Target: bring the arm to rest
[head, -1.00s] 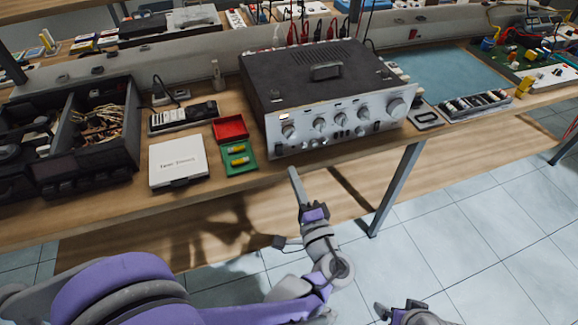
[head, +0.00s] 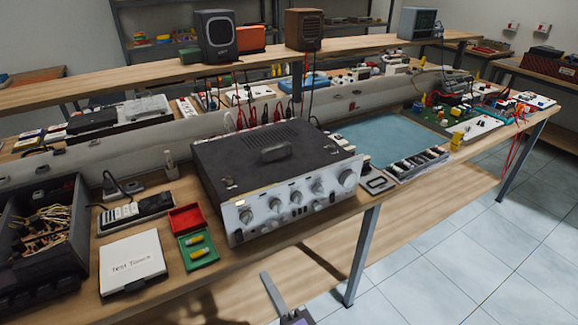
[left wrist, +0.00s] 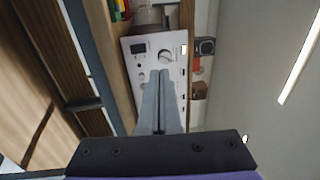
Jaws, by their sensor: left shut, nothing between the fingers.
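My left gripper (head: 273,296) shows at the bottom of the head view, in front of the bench edge and below the silver-fronted amplifier. Only its fingers and a bit of the wrist are in the picture. Its fingers are shut with nothing between them. In the left wrist view the shut fingers (left wrist: 160,100) point toward the white front panel of a device (left wrist: 160,60), and I see no contact. My right gripper is not in view.
The amplifier (head: 270,150) stands on the wooden bench, with a red tray (head: 185,217), a green tray (head: 199,262) and a white box (head: 132,264) to its left. A grey bench leg (head: 362,256) stands at the front. Tiled floor (head: 450,260) is clear at right.

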